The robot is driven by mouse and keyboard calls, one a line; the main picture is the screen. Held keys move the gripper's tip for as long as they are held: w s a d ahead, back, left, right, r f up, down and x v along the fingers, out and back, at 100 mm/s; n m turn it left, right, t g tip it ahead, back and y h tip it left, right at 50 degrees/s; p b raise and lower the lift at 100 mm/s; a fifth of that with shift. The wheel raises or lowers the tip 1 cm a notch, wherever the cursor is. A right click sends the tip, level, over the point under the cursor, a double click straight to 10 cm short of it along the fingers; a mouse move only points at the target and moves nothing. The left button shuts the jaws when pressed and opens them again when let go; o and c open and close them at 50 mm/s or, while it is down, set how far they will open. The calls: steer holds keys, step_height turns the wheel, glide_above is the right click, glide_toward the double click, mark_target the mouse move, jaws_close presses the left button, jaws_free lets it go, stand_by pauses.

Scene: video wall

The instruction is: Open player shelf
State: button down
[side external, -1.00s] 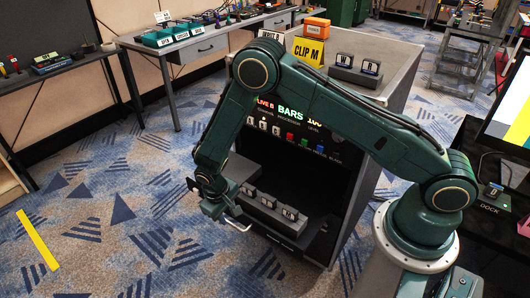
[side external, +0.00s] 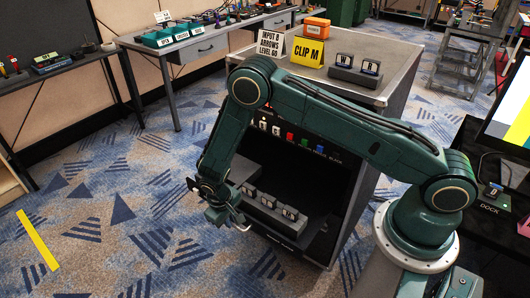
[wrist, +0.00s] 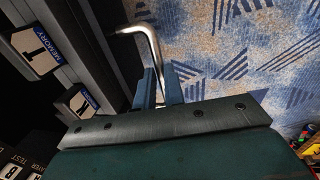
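The player shelf (side external: 258,210) is a dark ledge low in the front of the cabinet, carrying a row of grey blocks with lettered tiles. Its bent silver handle shows in the wrist view (wrist: 143,29) and is mostly hidden by my gripper in the side view. My gripper (side external: 231,217) is low at the shelf's left front. In the wrist view, its two blue-green fingers (wrist: 159,85) are close together on either side of the handle bar, with no clear gap, so it looks shut on it. How far out the shelf stands is hard to tell.
The cabinet (side external: 350,190) has signs, an orange box (side external: 316,28) and a block with W and R tiles (side external: 356,71) on top. Tiles marked MEMORY (wrist: 40,48) lie close left of the gripper in the wrist view. Open carpet (side external: 130,220) lies left of the cabinet.

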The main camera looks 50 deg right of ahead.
mark_target(237, 212)
steer(key=shift+d, duration=1.8)
steer(key=c, duration=1.5)
jaws_free()
steer(key=shift+r, duration=0.1)
steer(key=a+r, duration=0.1)
steer(key=r, duration=0.3)
steer(key=a+r, duration=0.1)
steer(key=r, duration=0.8)
steer(key=shift+a+r, duration=0.25)
steer(key=shift+a, duration=0.15)
